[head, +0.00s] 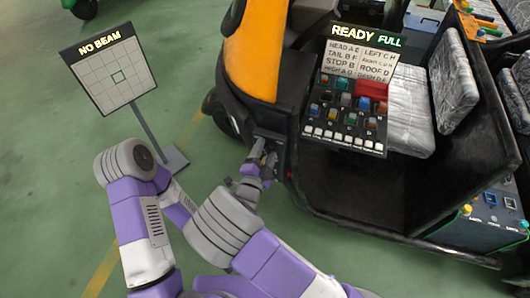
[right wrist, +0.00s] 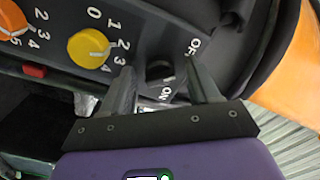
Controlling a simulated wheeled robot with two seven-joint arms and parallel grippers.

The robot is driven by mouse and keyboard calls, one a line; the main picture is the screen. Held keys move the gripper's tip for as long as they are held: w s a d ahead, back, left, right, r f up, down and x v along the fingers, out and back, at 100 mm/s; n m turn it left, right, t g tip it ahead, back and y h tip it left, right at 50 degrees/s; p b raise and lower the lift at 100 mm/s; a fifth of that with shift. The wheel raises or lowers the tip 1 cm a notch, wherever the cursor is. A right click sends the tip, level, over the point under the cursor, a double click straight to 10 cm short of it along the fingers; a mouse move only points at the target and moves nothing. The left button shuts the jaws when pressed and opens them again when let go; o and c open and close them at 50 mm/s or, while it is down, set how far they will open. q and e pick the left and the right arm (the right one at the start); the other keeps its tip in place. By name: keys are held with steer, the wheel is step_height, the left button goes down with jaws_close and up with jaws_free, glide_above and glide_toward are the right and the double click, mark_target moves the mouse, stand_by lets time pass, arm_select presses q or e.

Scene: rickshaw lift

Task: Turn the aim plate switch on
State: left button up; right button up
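A dark switch knob (right wrist: 159,72) sits on a black panel in the right wrist view, with OFF above right and ON below it. My right gripper (right wrist: 159,68) is open, with one fingertip on each side of the knob; I cannot tell whether they touch it. In the head view the right gripper (head: 263,155) is at the front corner of the rickshaw (head: 345,195), and the switch is hidden there. My left gripper is not in view.
Beside the switch are a yellow numbered knob (right wrist: 88,48), an orange knob (right wrist: 10,22) and a red button (right wrist: 35,71). A button panel (head: 347,115) under a READY FULL sign (head: 366,35) stands on the rickshaw. Green floor (head: 45,200) is clear at the left.

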steer(key=c, duration=1)
